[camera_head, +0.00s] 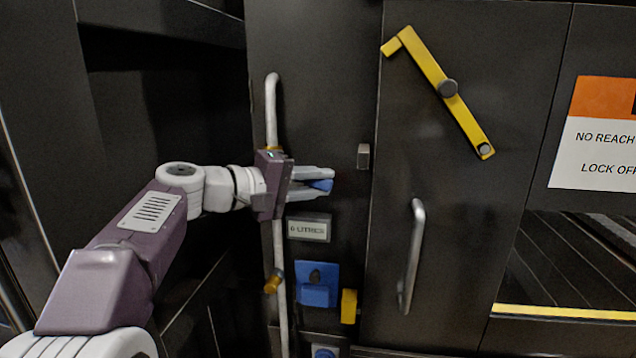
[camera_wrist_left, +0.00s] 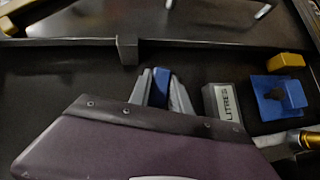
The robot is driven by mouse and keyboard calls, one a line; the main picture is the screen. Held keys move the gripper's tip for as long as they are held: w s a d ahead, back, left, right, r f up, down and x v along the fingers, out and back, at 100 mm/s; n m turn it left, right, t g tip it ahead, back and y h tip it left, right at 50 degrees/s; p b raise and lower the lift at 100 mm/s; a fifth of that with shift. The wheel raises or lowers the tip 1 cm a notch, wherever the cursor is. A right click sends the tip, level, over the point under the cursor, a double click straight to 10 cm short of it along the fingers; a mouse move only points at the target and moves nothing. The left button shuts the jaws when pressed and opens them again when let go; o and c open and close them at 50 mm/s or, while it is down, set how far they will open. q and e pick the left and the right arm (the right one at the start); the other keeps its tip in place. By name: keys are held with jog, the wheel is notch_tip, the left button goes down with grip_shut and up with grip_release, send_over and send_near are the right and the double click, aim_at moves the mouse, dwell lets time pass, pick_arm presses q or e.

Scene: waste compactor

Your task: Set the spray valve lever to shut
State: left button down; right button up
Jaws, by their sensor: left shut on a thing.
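The blue spray valve lever (camera_head: 322,185) sits between the fingers of my left gripper (camera_head: 331,182), which is shut on it. Only a short blue part shows and it points roughly rightward, away from the white vertical pipe (camera_head: 271,110). In the left wrist view the blue lever (camera_wrist_left: 161,86) shows between the two grey fingers (camera_wrist_left: 160,72). The gripper body hides the valve body and the lever's root. My right gripper is in neither view.
A "6 LITRES" label (camera_head: 309,229) is just below the gripper. Lower are a blue block (camera_head: 317,291) and a yellow block (camera_head: 349,306). A small grey latch block (camera_head: 363,156) is right of the fingertips. The door on the right has a grey handle (camera_head: 413,255) and yellow bar (camera_head: 424,62).

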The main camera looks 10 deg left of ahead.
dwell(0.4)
pick_arm(q)
jog(key=n+b, duration=0.1)
jog(key=b, duration=0.2)
jog(key=shift+d+r+t+h, duration=0.1)
jog(key=shift+r+t+h, duration=0.25)
jog(key=shift+t+h, duration=0.05)
jog(key=shift+r+n+h+b, duration=0.4)
jog(key=shift+r+n, duration=0.1)
jog(key=shift+r, duration=0.65)
jog(key=c, duration=1.2)
grip_release()
jog(key=shift+w+d+f, duration=0.1)
jog(key=shift+w, duration=0.05)
